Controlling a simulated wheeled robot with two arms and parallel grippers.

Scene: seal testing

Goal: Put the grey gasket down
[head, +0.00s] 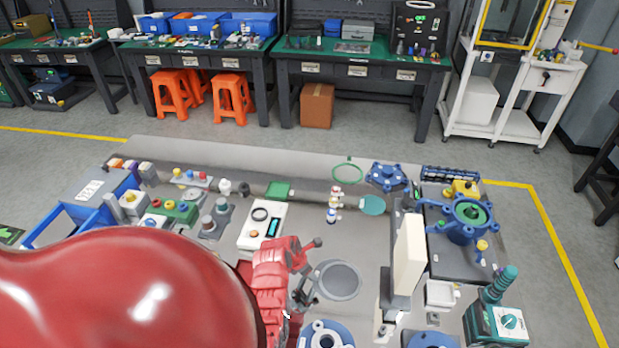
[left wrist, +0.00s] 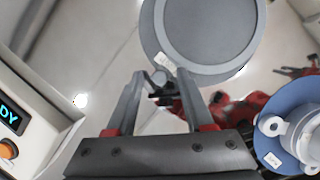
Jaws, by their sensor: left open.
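A round grey piece with a raised rim, which looks like the grey gasket (head: 338,263), lies flat on the grey work table, just right of my left gripper. It also shows at the top of the left wrist view (left wrist: 151,28), with a small white tag on its lower left rim. I cannot tell if its darker middle is a separate disc. My left gripper (head: 311,268) is open, its fingers apart. In the left wrist view its fingertips (left wrist: 160,76) are close to the rim, with nothing clearly held. My right gripper is not clearly in view.
A white box with a lit display (head: 262,225) stands left of the gripper. A blue round flange (head: 326,334) is at the front. A cream upright block (head: 409,254) stands to the right. Bare table shows between them.

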